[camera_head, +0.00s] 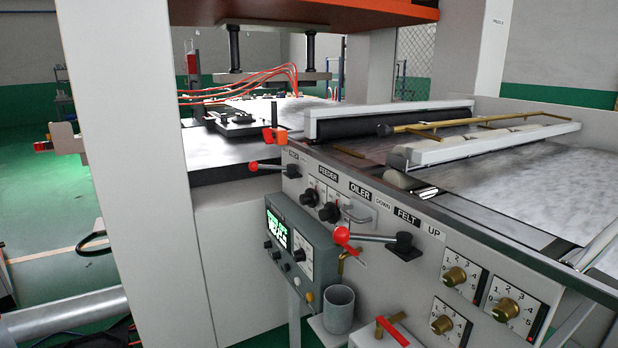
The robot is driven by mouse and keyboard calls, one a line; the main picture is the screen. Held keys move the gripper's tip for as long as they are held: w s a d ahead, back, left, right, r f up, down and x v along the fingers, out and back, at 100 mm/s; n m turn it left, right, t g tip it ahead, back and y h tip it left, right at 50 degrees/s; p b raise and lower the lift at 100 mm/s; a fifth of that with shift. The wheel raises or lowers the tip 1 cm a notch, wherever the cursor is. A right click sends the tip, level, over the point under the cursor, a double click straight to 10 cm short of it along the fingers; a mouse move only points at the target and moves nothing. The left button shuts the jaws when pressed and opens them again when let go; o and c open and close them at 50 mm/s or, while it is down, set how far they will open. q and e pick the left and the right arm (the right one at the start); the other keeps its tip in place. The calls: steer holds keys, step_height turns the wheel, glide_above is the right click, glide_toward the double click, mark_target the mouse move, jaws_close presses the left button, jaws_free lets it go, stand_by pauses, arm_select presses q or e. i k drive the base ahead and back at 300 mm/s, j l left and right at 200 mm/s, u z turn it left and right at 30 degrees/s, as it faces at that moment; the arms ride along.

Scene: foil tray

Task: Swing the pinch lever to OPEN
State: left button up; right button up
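Two levers with red knobs show on the grey machine's front panel. One lever (270,168) points left from a dark pivot at the panel's left end, beside a small label (293,155) too small to read surely. The other lever (370,238) points left from a black pivot under the labels DOWN, FELT and UP, with its knob at the DOWN side. I see no readable PINCH or OPEN label, so I cannot tell for sure which is the pinch lever. Neither gripper is in view, and nothing touches either lever.
A control box (300,250) with a green display and a grey cup (339,310) stand out in front of the panel. A red-handled part (391,331) is at the bottom. Brass dials (454,277) sit at right. A wide white column (140,150) stands at left.

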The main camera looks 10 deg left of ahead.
mark_target(291, 168)
steer(key=i+j+z, duration=0.1)
steer(key=i+j, duration=0.25)
steer(key=i+j+z, duration=0.15)
steer(key=i+j, duration=0.25)
steer(key=k+j, duration=0.05)
steer(key=j, duration=0.05)
